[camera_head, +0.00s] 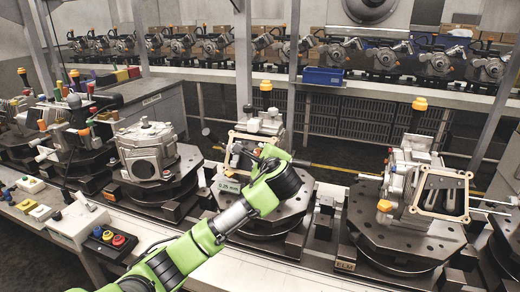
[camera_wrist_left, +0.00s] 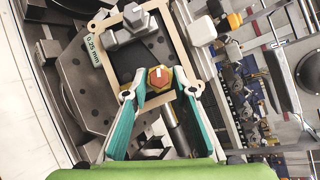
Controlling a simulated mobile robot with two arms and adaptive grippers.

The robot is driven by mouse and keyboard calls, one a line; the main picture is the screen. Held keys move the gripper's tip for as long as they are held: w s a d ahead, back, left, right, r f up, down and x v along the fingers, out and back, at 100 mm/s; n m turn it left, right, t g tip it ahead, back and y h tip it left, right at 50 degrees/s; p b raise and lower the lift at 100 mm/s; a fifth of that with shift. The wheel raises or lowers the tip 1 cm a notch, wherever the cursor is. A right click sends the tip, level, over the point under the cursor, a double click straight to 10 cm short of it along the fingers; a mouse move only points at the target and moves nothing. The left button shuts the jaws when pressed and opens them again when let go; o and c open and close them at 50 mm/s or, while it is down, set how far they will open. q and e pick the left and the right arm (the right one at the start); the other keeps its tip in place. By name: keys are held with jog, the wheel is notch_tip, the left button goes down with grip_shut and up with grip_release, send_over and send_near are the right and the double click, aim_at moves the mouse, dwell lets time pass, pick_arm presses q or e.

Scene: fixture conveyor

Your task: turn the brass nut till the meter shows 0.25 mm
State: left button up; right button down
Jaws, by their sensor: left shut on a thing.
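The brass nut (camera_wrist_left: 159,78) shows in the wrist view as an orange-gold hexagon with a red face and a pale mark. It sits at the front of a dark fixture within a tan square frame (camera_wrist_left: 133,20). My left gripper (camera_wrist_left: 160,88) has its two teal fingers closed on either side of the nut. In the head view, my green arm hides the nut and most of the fingertips. The meter (camera_head: 230,186), a small pale label beside the fixture, reads 0.25 mm; it also shows in the wrist view (camera_wrist_left: 93,52). My right gripper is not in view.
Other fixtures stand on dark turntables to the left (camera_head: 148,150) and right (camera_head: 412,190) along the conveyor. A button box (camera_head: 112,238) is at the front left. A blue bin (camera_head: 324,76) sits on the rear line. Posts rise between the lines.

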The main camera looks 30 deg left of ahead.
pick_arm(q)
jog(key=shift+n, duration=0.4)
jog(key=o, duration=1.1)
jog(key=shift+s+g, duration=0.1)
jog(key=shift+g, duration=0.2)
jog(key=v, duration=0.7)
jog(key=shift+s+d+r, duration=0.15)
jog(key=shift+s+d, duration=0.15)
